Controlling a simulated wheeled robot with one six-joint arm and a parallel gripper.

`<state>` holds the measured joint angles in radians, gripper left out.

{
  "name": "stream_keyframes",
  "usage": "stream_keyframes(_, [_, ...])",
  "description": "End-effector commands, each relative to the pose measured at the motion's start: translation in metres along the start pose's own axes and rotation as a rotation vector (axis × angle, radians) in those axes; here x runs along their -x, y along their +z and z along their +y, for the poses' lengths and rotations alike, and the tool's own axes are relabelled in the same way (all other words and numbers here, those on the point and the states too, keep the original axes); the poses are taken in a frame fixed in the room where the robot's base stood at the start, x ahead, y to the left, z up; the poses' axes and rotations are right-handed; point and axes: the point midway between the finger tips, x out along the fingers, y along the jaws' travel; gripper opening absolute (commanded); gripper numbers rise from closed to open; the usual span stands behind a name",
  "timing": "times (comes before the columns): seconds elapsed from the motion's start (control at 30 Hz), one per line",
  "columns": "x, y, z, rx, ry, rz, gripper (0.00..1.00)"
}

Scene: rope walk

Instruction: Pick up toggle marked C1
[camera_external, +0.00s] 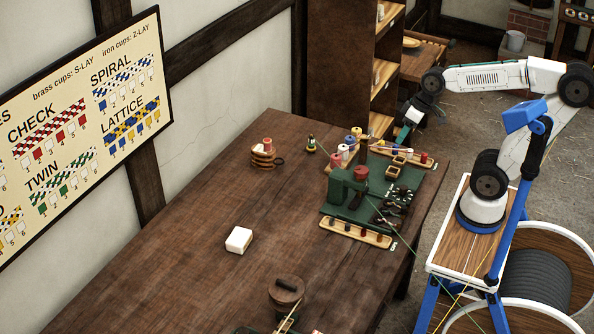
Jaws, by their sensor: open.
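The mark C1 is too small to read on anything here, so I cannot tell which piece is the toggle. Small dark and reddish pegs stand in a wooden strip (346,236) at the near edge of the green board (328,208). A second wooden strip (409,153) with a red piece (424,158) lies along the board's far edge.
The table's middle left is clear.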

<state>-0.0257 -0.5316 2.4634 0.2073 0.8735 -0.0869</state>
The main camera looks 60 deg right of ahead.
Motion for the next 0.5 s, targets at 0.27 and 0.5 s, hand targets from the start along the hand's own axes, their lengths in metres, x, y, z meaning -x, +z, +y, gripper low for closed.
stream_keyframes(0.27, [-0.072,-0.161,-0.019,-0.136,-0.087,0.331,0.46])
stream_keyframes(0.5, [-0.148,-0.261,0.013,-0.314,0.039,0.588,0.46])
